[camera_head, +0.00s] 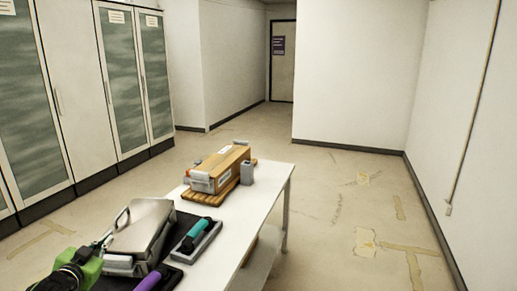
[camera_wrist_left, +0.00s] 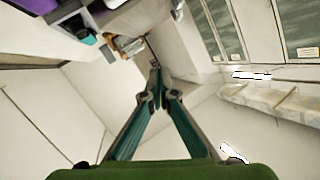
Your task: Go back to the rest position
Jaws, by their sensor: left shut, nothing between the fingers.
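My left gripper (camera_wrist_left: 156,80) shows in the left wrist view with its two teal fingers meeting at the tips, shut and empty. In the head view its green and black body (camera_head: 82,268) is at the bottom left corner, in front of the near end of the white table (camera_head: 237,218). The fingers cannot be made out clearly there. My right gripper is in neither view.
On the table are a grey metal case (camera_head: 142,228), a teal handset (camera_head: 194,234) in a dark cradle, a purple object (camera_head: 152,280) and a brown box (camera_head: 222,167) on a wooden board. Cabinets (camera_head: 75,85) line the left wall. The floor right of the table is clear.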

